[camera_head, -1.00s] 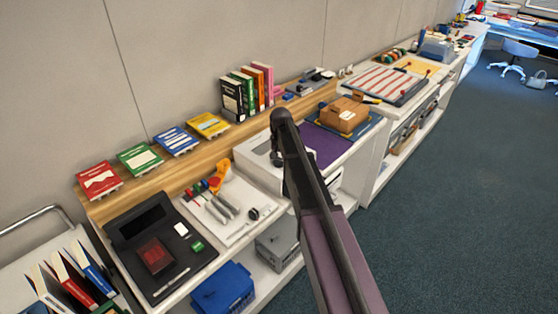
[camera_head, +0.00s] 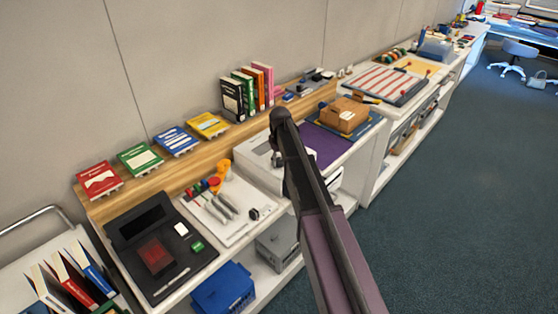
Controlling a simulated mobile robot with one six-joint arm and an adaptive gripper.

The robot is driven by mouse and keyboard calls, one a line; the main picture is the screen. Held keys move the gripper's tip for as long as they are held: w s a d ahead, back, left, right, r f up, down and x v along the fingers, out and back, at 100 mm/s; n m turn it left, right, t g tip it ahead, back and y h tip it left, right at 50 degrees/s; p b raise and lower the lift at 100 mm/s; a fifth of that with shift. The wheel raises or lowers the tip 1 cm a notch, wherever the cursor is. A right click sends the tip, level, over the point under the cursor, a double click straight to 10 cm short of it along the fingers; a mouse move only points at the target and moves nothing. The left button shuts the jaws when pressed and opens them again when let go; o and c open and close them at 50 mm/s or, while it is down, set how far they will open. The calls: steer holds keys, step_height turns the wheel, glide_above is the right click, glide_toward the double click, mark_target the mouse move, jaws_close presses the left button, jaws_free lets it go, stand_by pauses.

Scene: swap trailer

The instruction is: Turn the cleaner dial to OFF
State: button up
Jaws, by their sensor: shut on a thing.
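A white box-shaped machine (camera_head: 252,159), apparently the cleaner, stands on the counter in the middle of the view. My dark arm rises from the bottom and bends over it, hiding its right part. My gripper (camera_head: 278,159) shows only as a small dark and grey shape at the machine's top, left of the arm link. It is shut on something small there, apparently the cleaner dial. The dial itself and its markings are hidden or too small to read.
Left of the machine lies a white mat (camera_head: 233,229) with tools and a tape dispenser, then a black tray (camera_head: 125,260). A purple mat (camera_head: 322,150) and a cardboard box (camera_head: 345,111) are to the right. Books (camera_head: 240,97) stand behind.

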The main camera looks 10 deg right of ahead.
steer(key=shift+n, duration=1.1)
steer(key=o, duration=1.1)
steer(key=shift+o, duration=0.2)
steer(key=shift+m, duration=0.3)
